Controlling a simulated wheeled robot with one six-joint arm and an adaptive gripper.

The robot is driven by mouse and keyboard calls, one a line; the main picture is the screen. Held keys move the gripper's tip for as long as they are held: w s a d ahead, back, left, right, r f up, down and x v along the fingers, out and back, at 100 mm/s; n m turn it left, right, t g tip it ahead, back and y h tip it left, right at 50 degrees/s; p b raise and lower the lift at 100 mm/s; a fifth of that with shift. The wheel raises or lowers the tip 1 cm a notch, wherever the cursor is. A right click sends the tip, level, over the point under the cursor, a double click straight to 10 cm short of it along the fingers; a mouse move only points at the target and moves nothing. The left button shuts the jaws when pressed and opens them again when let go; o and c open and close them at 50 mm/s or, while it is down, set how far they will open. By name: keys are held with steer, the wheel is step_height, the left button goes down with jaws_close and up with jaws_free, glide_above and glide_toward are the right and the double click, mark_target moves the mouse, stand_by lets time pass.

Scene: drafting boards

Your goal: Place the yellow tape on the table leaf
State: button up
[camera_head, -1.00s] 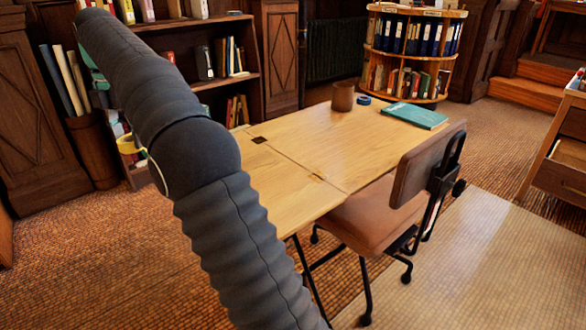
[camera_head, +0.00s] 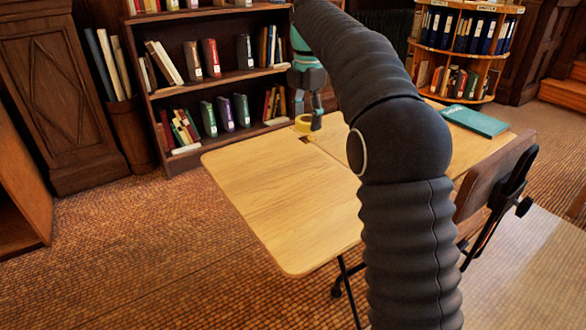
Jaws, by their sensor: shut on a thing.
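The yellow tape (camera_head: 302,124) is a small ring held at the tip of my gripper (camera_head: 312,114). My gripper is teal and dark, shut on the tape, and partly hidden behind my arm. The tape shows against the far edge of the wooden table, near the dark hinge patch. I cannot tell whether it touches the surface or hangs just above it. The table leaf (camera_head: 283,200) is the bare, light wood section at the near left of the table. My arm hides part of its right side.
A teal book (camera_head: 475,120) lies on the table's far right part. A brown chair (camera_head: 492,180) stands at the table's right side. A bookcase (camera_head: 222,78) is behind the table, and a round binder shelf (camera_head: 462,50) stands at the back right. The leaf is clear.

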steer(key=b, duration=0.1)
glide_above(289, 179)
step_height(289, 179, down, 6)
steer(key=shift+r, duration=0.25)
steer(key=shift+f+b, duration=0.3)
steer(key=shift+f, duration=1.65)
steer(key=shift+f, duration=0.2)
steer(key=o, duration=1)
steer(key=shift+r, duration=0.15)
